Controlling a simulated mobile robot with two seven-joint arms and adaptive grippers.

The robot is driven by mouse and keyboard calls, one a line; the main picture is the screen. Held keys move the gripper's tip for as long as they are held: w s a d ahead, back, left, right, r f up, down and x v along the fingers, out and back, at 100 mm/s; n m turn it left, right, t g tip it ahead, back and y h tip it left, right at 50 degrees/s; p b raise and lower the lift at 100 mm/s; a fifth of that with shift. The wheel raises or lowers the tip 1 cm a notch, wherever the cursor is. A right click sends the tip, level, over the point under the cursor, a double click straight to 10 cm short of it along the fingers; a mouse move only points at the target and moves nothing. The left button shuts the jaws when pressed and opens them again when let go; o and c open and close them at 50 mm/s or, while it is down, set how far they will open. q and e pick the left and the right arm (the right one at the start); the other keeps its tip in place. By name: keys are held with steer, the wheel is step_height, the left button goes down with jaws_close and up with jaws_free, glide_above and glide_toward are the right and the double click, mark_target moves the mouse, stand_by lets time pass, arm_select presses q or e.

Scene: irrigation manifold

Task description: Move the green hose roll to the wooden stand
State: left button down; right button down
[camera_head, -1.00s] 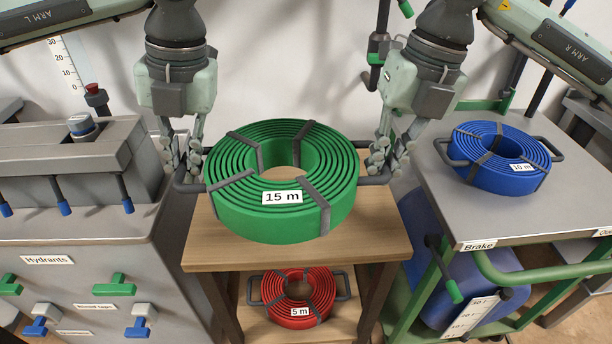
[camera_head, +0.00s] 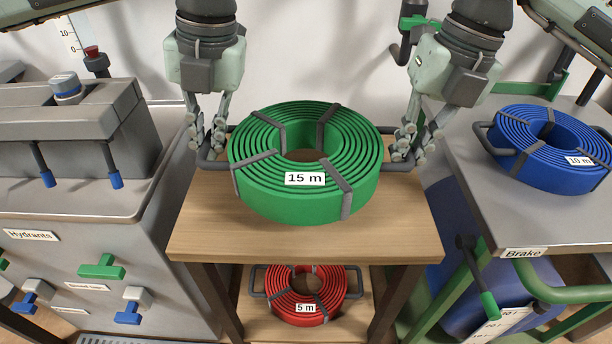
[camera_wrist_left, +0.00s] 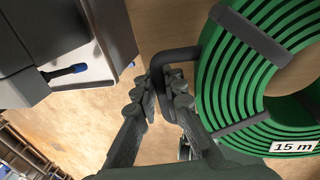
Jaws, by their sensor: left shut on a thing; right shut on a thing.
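The green hose roll (camera_head: 300,200), labelled 15 m, is level over the top of the wooden stand (camera_head: 225,238); I cannot tell whether it touches the wood. My left gripper (camera_head: 207,143) is shut on the roll's left dark handle. In the left wrist view, the fingers (camera_wrist_left: 163,92) close around that handle beside the green coils (camera_wrist_left: 228,75). My right gripper (camera_head: 404,145) is shut on the right handle, which its fingers partly hide. Bare wood shows in front of the roll and at both sides.
A red hose roll (camera_head: 283,308), labelled 5 m, lies on the stand's lower shelf. A blue hose roll (camera_head: 552,178) lies on the cart (camera_head: 480,200) at right. The grey hydrant cabinet (camera_head: 60,265) stands close at left. A white wall is behind.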

mark_target(215, 185)
arm_select(q)
steer(key=shift+a+f, duration=0.1)
steer(key=shift+f, duration=0.05)
arm_select(e)
steer(key=shift+d+f, duration=0.1)
steer(key=shift+f, duration=0.1)
